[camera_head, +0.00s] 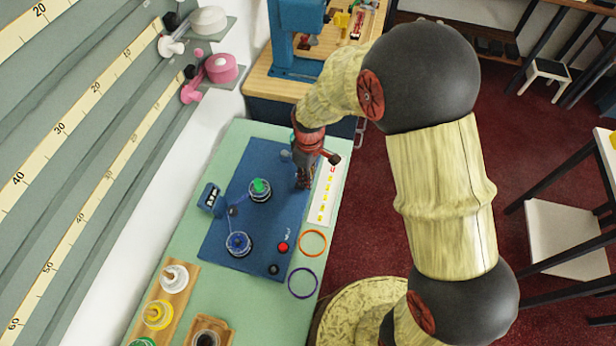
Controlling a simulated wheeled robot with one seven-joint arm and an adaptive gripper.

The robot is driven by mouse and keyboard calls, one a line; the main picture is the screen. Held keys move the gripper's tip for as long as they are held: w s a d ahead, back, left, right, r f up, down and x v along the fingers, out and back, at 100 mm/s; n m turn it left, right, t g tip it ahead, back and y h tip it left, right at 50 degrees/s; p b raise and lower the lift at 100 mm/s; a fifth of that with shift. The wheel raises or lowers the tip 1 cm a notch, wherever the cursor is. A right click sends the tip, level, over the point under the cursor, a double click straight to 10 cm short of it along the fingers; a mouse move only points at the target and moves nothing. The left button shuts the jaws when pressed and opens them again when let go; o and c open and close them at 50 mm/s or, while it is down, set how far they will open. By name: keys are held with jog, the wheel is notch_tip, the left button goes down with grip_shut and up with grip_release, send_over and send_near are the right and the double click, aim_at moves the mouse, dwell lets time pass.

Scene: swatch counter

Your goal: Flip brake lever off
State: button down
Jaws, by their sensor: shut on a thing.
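My gripper (303,182) points down at the back right part of the blue mat (222,240). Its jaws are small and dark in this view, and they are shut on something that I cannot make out. I cannot clearly identify the brake lever, and the gripper may hide it. A small grey part (286,155) shows just left of the gripper. A green-topped spool (260,189) stands to the left of the gripper and a blue spool (238,243) stands nearer the front.
A small blue counter box (209,197) sits at the mat's left. A red knob (283,247) and black knob (273,269) are at the front right. Orange (325,239) and purple (314,286) rings lie beside the mat. A wooden tray (188,286) holds spools. A blue press (294,68) stands behind.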

jog(key=shift+a+r+p, duration=0.1)
jog(key=shift+p, duration=0.3)
jog(key=shift+w+a+r+g+h+p, duration=0.15)
jog(key=shift+a+g+h+p, duration=0.15)
jog(key=shift+h+p, duration=0.4)
jog(key=shift+w+a+r+g+h+p, duration=0.15)
jog(key=shift+a+g+h+p, duration=0.25)
jog(key=shift+h+p, duration=0.7)
jog(key=shift+w+a+g+h+p, duration=0.2)
jog(key=shift+a+h+p, duration=0.15)
jog(key=shift+h, duration=0.25)
jog(key=shift+w+a+g+h+p, duration=0.1)
jog(key=shift+a+g+h+p, duration=0.1)
jog(key=shift+a+h+p, duration=0.3)
jog(key=shift+w+a+f+g+h, duration=0.2)
jog(key=shift+a+g+h, duration=0.15)
jog(key=shift+h, duration=0.55)
jog(key=shift+w+a+f+g+h, duration=0.1)
jog(key=shift+a+f+g+h, duration=0.15)
jog(key=shift+h, duration=0.65)
jog(key=shift+s, duration=0.1)
jog(key=c, duration=1.9)
grip_release()
jog(key=shift+a, duration=0.1)
jog(key=shift+o, duration=0.9)
